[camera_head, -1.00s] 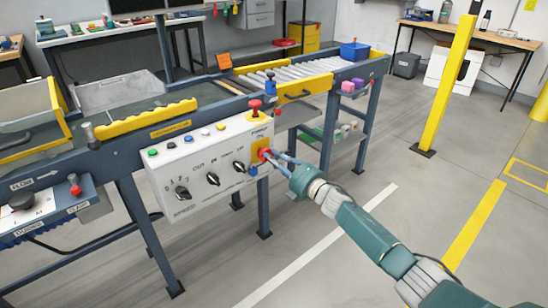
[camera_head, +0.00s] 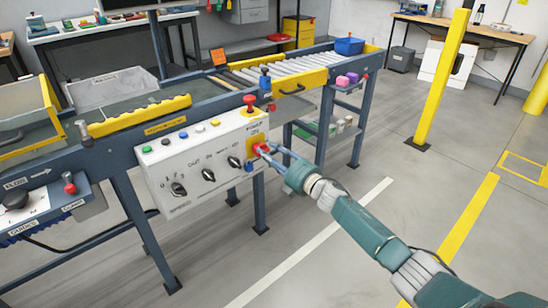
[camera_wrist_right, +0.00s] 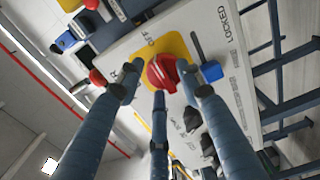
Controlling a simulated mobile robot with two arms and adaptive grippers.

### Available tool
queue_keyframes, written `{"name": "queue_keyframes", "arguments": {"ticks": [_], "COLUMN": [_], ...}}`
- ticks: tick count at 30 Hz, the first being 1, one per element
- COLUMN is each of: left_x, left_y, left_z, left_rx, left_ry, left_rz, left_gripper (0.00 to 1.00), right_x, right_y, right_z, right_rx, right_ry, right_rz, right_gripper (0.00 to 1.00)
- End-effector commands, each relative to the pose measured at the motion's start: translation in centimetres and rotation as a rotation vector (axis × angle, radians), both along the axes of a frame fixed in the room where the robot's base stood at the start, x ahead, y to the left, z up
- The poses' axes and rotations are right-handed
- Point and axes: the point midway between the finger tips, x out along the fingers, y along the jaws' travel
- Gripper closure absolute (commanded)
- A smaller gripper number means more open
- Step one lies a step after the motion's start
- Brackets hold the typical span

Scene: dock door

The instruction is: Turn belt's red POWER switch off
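The red POWER switch (camera_head: 261,149) is a knob on a yellow plate at the right end of the white control panel (camera_head: 190,176). In the right wrist view the red knob (camera_wrist_right: 162,73) sits on its yellow plate, with an OFF label beside it. My right gripper (camera_head: 270,153) is at the switch. In the wrist view its three fingers (camera_wrist_right: 163,84) are spread around the knob, with gaps visible at both sides. The middle fingertip is close to the knob's lower edge; contact cannot be told. My left gripper is not in view.
A red mushroom button (camera_head: 249,100) stands just above the switch, and a blue part (camera_wrist_right: 210,72) sits close to the right finger. Black dials (camera_head: 208,175) lie left on the panel. The conveyor (camera_head: 290,72) runs behind.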

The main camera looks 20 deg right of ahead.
Motion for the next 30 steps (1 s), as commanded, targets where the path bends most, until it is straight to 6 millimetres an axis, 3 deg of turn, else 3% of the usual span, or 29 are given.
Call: {"name": "queue_keyframes", "arguments": {"ticks": [5, 18, 23, 30], "left_x": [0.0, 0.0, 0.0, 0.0], "left_y": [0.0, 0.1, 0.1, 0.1], "left_z": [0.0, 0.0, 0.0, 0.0], "left_rx": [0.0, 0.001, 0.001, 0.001], "left_ry": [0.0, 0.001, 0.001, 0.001], "left_rz": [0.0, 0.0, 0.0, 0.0], "left_gripper": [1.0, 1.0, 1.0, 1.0], "right_x": [-1.7, -9.8, -11.1, -11.4], "right_y": [-0.6, -3.2, -3.7, -3.8], "right_z": [-0.2, -0.2, -0.1, -0.1], "right_rx": [-0.003, 0.0, 0.0, 0.0], "right_ry": [0.002, 0.004, 0.002, 0.002], "right_rz": [0.0, -0.001, -0.002, -0.002], "right_gripper": [0.64, 0.64, 0.64, 0.64]}}
